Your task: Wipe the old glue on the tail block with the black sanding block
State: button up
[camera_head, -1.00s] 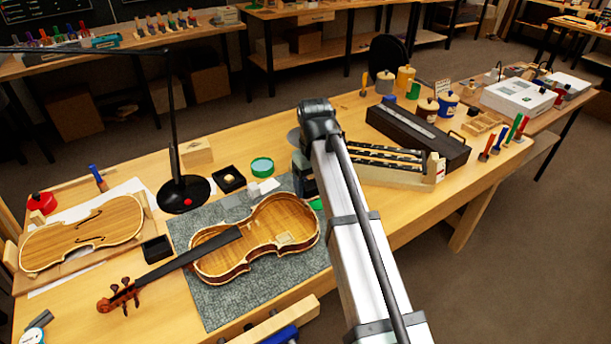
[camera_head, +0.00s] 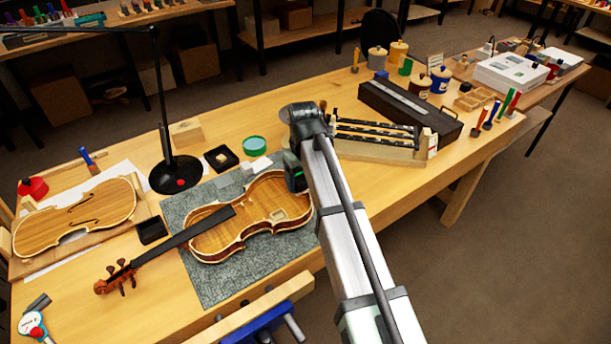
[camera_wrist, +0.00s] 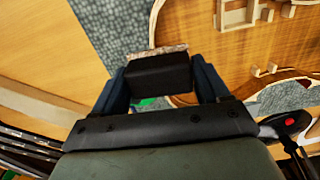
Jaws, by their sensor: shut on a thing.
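The open violin body (camera_head: 232,235) lies on a grey mat (camera_head: 214,285), with its neck to the left. In the wrist view its rim and bare inside (camera_wrist: 285,45) fill the upper right, with small pale wood pieces inside. I cannot tell for sure which piece is the tail block, and no glue can be made out. My gripper (camera_wrist: 158,84) is shut on the black sanding block (camera_wrist: 158,76), which has a brownish, grainy edge. The block is beside the violin's rim; whether they touch is unclear. In the head view my gripper (camera_head: 295,180) is at the body's right end, its fingers mostly hidden.
A rack of dark bars (camera_head: 375,140) and a long black case (camera_head: 410,108) stand to the right. A black lamp base (camera_head: 177,175), a small black tray (camera_head: 221,158) and a green-rimmed dish (camera_head: 254,145) are behind the violin. A blue vise (camera_head: 262,325) is at the front edge.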

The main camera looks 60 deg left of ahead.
jog(key=shift+a+f, duration=0.35)
jog(key=shift+a, duration=2.5)
jog(key=shift+c, duration=0.4)
jog(key=d, duration=0.7)
jog(key=shift+a+r, duration=0.2)
jog(key=shift+r, duration=1)
jog(key=shift+d+r, duration=0.1)
jog(key=shift+r, duration=2.9)
